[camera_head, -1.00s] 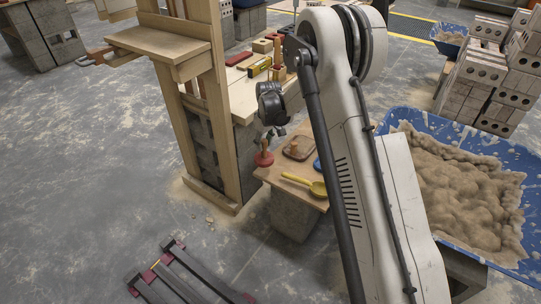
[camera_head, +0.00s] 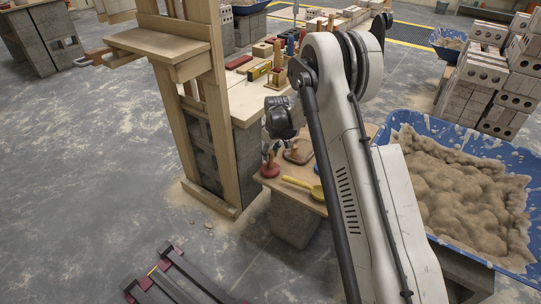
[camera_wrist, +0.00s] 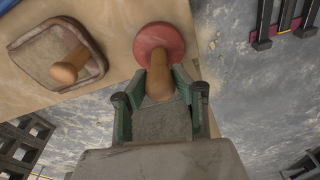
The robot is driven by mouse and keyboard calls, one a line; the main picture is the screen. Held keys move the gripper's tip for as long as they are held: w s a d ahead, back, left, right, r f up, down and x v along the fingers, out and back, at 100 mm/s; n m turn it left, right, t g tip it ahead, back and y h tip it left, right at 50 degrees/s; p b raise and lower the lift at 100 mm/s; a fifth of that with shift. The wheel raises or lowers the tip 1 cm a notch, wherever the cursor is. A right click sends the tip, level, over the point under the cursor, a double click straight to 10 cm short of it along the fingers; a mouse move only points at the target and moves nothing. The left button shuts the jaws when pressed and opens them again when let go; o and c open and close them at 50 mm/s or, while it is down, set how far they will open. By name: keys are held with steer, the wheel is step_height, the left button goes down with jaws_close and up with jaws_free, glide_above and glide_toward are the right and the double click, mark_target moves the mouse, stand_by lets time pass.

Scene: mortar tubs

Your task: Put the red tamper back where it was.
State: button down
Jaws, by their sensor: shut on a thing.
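The red tamper (camera_head: 270,170) has a round red base and a wooden handle. In the wrist view the tamper (camera_wrist: 160,42) is at the top centre, with its handle pointing down between my fingers. My gripper (camera_head: 273,147) is shut on that handle; in the wrist view the gripper (camera_wrist: 160,98) has one finger on each side of it. The tamper is at the left corner of the small wooden table (camera_head: 308,199). In the wrist view its base overlaps the table edge. I cannot tell whether the base touches the tabletop.
A wooden-handled float (camera_head: 298,151) and a yellow scoop (camera_head: 303,187) lie on the same table. A wooden frame (camera_head: 228,110) stands close to the left. A blue tub of mortar (camera_head: 520,170) is at the right. Dark rails (camera_head: 175,278) lie on the floor in front.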

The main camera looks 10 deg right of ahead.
steer(key=shift+f, duration=0.15)
steer(key=c, duration=1.4)
jaws_free()
